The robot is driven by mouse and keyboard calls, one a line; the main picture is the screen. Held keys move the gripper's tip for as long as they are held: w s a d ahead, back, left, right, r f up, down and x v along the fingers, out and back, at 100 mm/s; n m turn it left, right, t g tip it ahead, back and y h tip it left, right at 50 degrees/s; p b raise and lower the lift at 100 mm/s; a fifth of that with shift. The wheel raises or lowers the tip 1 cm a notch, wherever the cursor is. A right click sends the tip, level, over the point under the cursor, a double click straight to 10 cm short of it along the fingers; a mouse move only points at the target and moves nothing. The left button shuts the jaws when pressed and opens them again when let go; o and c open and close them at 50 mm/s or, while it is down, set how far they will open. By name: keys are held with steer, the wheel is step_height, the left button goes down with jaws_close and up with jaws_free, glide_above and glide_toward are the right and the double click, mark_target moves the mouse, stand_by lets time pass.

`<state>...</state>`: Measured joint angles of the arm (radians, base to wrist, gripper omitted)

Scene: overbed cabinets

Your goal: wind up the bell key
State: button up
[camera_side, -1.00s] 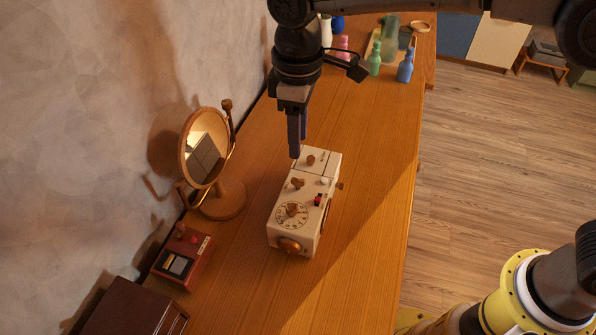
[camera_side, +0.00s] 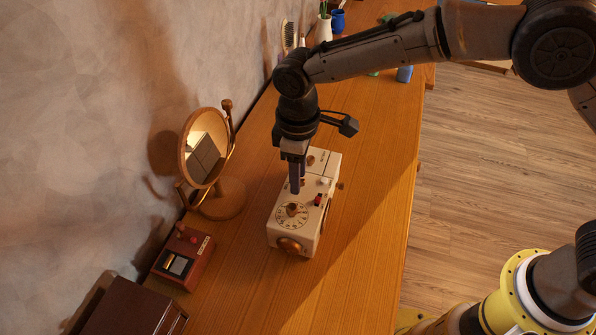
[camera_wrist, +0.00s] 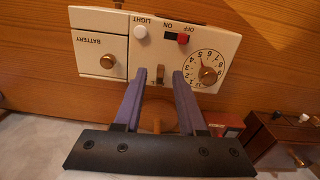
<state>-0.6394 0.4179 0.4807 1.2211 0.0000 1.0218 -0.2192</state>
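A cream box (camera_side: 290,235) with dials and switches stands on the wooden table. Its brown winding key (camera_wrist: 160,73), which looks like the bell key, stands on the top between the battery cover and the numbered dial (camera_wrist: 207,68). My gripper (camera_side: 296,191) points down just over the box top. In the wrist view my gripper (camera_wrist: 159,74) is open, with one fingertip on each side of the key and gaps visible. The key's lower part is hidden in the side view behind the fingers. I cannot tell how far down the fingers reach around it.
Near the key are a white light button (camera_wrist: 141,32), a red on/off switch (camera_wrist: 182,38) and the battery-cover knob (camera_wrist: 107,61). A round mirror (camera_side: 205,150) stands left of the box, and a red device (camera_side: 183,258) lies at lower left. The table right of the box is clear.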

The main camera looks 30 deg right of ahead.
jaws_close()
steer(key=shift+m, duration=0.4)
steer(key=m, duration=0.2)
steer(key=shift+m, duration=0.4)
steer(key=m, duration=0.3)
steer(key=shift+m, duration=0.4)
steer(key=m, duration=0.4)
steer(key=shift+m, duration=2)
steer(key=shift+o, duration=0.4)
jaws_free()
